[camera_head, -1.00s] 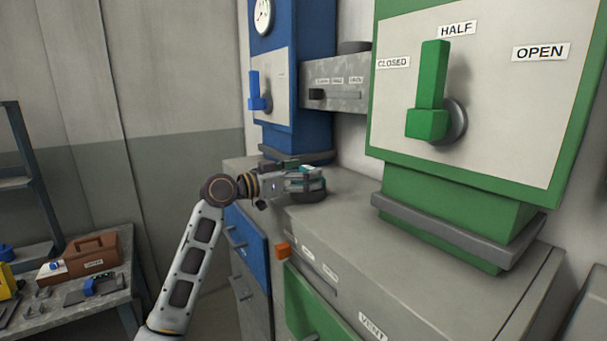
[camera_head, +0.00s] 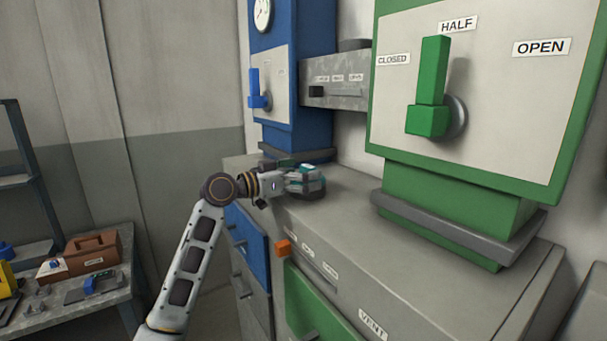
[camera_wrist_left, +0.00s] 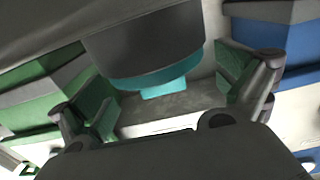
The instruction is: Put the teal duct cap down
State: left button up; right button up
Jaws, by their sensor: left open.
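The teal duct cap (camera_head: 316,184), a dark grey disc with a teal layer and a small teal knob, appears to rest on the grey counter top (camera_head: 345,205), near the blue column. In the left wrist view the cap (camera_wrist_left: 150,60) is upside down in the picture, with its knob toward my gripper. My left gripper (camera_head: 303,183) is open at the cap; in the wrist view its two fingers (camera_wrist_left: 170,98) are spread either side of the knob, with gaps visible. Whether a finger touches the disc cannot be told. My right gripper is not in view.
The blue column (camera_head: 300,90) with a blue lever stands behind left of the cap. The green cabinet (camera_head: 480,100), its lever at HALF, stands to the right. The counter between is clear. A bench (camera_head: 100,300) with a brown toolbox (camera_head: 92,252) is at far left.

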pick_arm(q)
jog(key=shift+r, duration=0.1)
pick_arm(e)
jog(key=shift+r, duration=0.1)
pick_arm(q)
jog(key=shift+r, duration=0.15)
jog(key=b+v, duration=0.2)
jog(key=v, duration=1)
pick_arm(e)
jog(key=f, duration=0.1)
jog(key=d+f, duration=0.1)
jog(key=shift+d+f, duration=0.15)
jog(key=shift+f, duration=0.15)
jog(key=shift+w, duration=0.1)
